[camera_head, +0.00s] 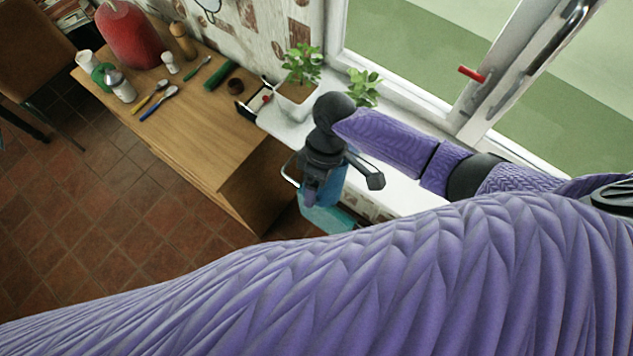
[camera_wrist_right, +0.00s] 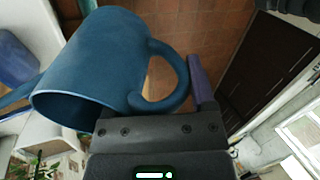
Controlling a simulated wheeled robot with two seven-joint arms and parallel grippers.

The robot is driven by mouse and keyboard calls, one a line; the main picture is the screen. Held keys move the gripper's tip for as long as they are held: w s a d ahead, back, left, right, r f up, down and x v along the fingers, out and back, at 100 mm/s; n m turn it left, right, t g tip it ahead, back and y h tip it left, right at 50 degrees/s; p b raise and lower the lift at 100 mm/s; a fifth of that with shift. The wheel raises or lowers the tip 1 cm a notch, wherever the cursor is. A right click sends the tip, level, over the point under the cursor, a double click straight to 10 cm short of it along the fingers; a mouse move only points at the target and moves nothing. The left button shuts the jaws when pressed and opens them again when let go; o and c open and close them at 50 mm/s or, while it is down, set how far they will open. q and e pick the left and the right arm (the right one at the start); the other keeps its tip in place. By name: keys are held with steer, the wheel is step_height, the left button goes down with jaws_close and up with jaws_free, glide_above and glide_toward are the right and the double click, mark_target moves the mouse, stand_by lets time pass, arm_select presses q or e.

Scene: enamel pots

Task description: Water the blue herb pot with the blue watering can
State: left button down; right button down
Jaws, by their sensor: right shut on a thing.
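The blue watering can (camera_wrist_right: 105,60) fills the upper left of the right wrist view, tilted, with its open mouth towards the lower left. My right gripper (camera_wrist_right: 190,100) is shut on its curved handle. In the head view my right gripper (camera_head: 325,185) points down over the windowsill's near edge, and the can's blue body (camera_head: 331,186) shows partly behind it. A lighter teal surface (camera_head: 325,216) shows just below; I cannot tell whether it is part of the can. I cannot make out a clearly blue herb pot. My left gripper is out of view.
A white pot (camera_head: 294,104) with a leafy plant stands on the windowsill, with another plant (camera_head: 364,86) beside it. A wooden table (camera_head: 205,125) at left holds brushes, bottles and a red object (camera_head: 130,35). A window with a red-gripped handle (camera_head: 472,74) stands behind.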

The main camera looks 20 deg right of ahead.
steer(key=shift+w+d+r, duration=0.1)
steer(key=shift+r, duration=0.45)
stand_by(0.5)
